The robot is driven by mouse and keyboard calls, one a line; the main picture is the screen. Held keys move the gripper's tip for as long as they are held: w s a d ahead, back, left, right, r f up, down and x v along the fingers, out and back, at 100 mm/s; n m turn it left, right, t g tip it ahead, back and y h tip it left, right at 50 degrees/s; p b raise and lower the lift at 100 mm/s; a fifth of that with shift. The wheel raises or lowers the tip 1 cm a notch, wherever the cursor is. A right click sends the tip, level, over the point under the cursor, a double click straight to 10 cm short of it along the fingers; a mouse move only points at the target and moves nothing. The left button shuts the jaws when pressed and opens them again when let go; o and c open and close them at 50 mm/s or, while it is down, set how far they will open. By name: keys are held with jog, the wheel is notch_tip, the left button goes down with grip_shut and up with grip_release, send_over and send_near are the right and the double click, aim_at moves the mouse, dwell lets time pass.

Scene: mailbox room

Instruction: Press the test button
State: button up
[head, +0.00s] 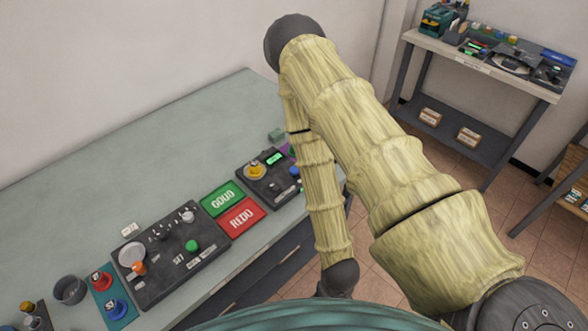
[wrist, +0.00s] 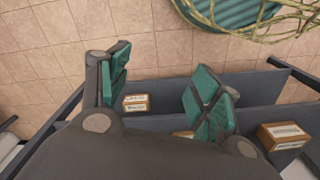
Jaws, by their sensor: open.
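No button in view carries a label I can read as "test". A dark control panel (head: 172,252) lies on the workbench in the head view, with a green button (head: 192,246), an orange knob (head: 138,268) and small pale switches. My gripper (wrist: 163,92) is open and empty in the wrist view, above floor and shelving. It is hidden in the head view.
Green GOUD (head: 223,198) and red REDO (head: 241,217) plates lie between the devices. A grey cup (head: 69,290) and a teal plate (head: 112,308) stand at the left. A small box (wrist: 136,103) is on a low shelf. The back of the workbench (head: 110,185) is clear.

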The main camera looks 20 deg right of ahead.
grip_shut()
dwell(1.4)
